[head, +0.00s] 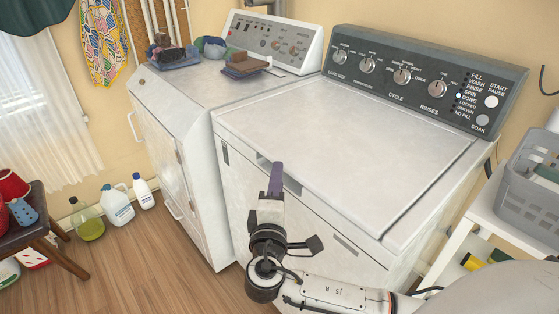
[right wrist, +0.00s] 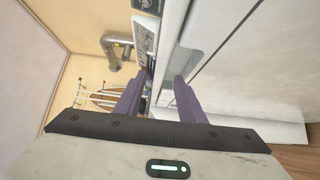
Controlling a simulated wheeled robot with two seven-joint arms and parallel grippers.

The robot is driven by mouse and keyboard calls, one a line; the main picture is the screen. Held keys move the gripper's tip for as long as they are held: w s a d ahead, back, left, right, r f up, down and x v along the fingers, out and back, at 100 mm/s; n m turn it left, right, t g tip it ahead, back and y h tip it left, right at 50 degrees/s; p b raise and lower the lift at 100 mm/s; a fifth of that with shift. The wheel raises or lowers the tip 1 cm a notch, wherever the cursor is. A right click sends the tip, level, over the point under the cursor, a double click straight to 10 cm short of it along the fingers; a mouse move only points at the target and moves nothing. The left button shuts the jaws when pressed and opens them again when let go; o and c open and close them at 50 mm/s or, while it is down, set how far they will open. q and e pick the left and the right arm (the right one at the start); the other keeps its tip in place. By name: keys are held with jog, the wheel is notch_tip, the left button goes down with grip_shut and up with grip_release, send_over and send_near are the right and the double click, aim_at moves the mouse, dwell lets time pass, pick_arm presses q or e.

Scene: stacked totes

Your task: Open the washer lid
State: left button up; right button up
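The washer (head: 300,215) is a white top-loader with a dark control panel (head: 420,85) at its back. Its flat white lid (head: 345,140) lies shut. A dark notch (head: 291,185) shows at the lid's front edge. My right gripper (head: 275,180) has purple fingers and is at this notch, in front of the lid's edge; I cannot tell whether it touches. In the right wrist view my right gripper (right wrist: 158,88) has its fingers apart with nothing seen held, and white washer surfaces lie ahead of them. My left gripper is not in view.
A white dryer (head: 185,120) stands left of the washer with folded clothes (head: 245,64) on top. A grey basket (head: 530,180) sits on a white table at the right. Bottles (head: 117,205) stand on the floor at left, near a wooden stool (head: 40,230).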

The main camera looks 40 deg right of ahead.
jog(key=x, duration=0.7)
jog(key=shift+w+d, duration=0.1)
jog(key=shift+w, duration=0.1)
jog(key=shift+f, duration=0.1)
grip_shut()
